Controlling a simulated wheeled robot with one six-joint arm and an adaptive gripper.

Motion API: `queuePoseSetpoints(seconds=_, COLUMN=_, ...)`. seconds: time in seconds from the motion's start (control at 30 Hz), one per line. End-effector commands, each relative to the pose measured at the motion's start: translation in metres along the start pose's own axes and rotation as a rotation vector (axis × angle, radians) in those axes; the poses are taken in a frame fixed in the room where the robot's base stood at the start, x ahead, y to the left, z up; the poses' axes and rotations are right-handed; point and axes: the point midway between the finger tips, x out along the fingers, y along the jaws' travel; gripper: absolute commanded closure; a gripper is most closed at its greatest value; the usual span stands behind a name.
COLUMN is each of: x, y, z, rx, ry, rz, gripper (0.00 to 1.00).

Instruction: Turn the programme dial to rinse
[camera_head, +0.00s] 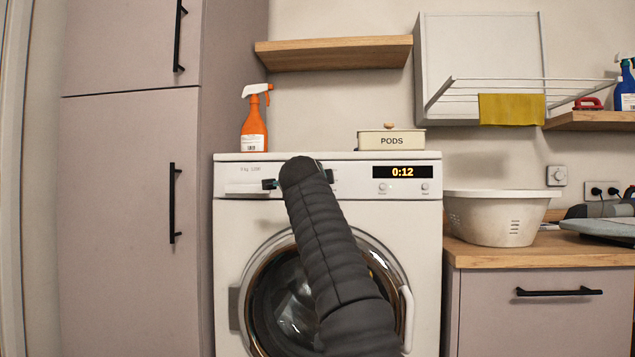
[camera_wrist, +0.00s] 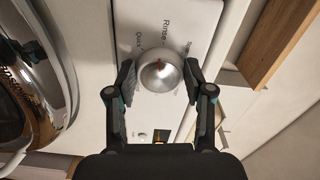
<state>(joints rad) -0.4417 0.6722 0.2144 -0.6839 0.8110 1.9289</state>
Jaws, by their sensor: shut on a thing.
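The white washing machine (camera_head: 226,240) stands in the middle of the head view, its display (camera_head: 403,172) reading 0:12. Its programme dial (camera_wrist: 160,74) is a round silver knob in the wrist view, with a small reddish mark near its middle. The "Rinse" label (camera_wrist: 167,38) is printed just above the knob there, with "Quick" to its left and a partly hidden label to its right. My gripper (camera_wrist: 160,78) is shut on the dial, one finger on each side. In the head view my arm hides the dial.
An orange spray bottle (camera_head: 253,122) and a PODS box (camera_head: 391,139) stand on top of the machine. A wooden shelf (camera_head: 333,52) hangs above. A white basin (camera_head: 497,217) sits on the counter at right. A tall cabinet (camera_head: 132,200) flanks the left.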

Motion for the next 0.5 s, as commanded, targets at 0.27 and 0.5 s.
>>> queuePoseSetpoints(seconds=0.27, x=0.0002, y=-0.0005, z=0.0008, rx=0.117, ry=-0.002, rz=-0.001, gripper=0.83)
queuePoseSetpoints(seconds=0.5, x=0.0001, y=-0.0006, z=0.0007, rx=0.152, ry=-0.002, rz=-0.001, gripper=0.83)
